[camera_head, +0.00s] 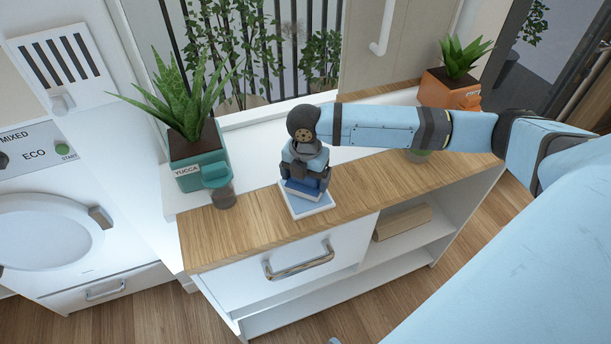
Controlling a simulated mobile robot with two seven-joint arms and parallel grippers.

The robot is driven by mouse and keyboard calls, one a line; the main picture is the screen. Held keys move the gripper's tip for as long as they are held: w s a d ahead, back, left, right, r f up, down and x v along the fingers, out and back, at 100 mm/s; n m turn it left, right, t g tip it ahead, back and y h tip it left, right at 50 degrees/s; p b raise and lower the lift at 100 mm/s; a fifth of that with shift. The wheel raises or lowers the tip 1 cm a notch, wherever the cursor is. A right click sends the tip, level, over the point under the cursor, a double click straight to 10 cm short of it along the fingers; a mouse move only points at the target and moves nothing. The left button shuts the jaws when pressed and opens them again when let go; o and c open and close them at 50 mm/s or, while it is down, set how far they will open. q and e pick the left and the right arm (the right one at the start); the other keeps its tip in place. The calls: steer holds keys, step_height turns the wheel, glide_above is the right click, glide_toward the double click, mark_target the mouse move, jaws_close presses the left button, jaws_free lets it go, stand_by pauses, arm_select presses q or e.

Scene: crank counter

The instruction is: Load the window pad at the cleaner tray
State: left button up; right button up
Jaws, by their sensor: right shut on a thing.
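A white square cleaner tray (320,209) with a blue inside lies on the wooden counter top, left of the middle. My right gripper (305,181) points down over the tray. It is shut on a blue pad (299,190), the window pad, which is low at the tray, over its far left part. The gripper hides part of the pad, and I cannot tell whether the pad touches the tray.
A potted yucca (197,160) and a teal-and-grey container (222,190) stand left of the tray. An orange planter (449,90) stands at the back right. The counter top (235,235) is clear at front left.

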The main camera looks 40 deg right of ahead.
steer(key=shift+f, duration=0.5)
stand_by(0.5)
steer(key=shift+s+f+p, duration=0.1)
steer(key=shift+f+p, duration=0.05)
steer(key=shift+p, duration=0.45)
stand_by(2.4)
step_height(320, 180, up, 3)
steer(key=p, duration=0.3)
steer(key=shift+r+p, duration=0.85)
steer(key=shift+p, duration=0.35)
step_height(320, 180, up, 3)
steer(key=p, duration=0.3)
steer(key=shift+f, duration=0.2)
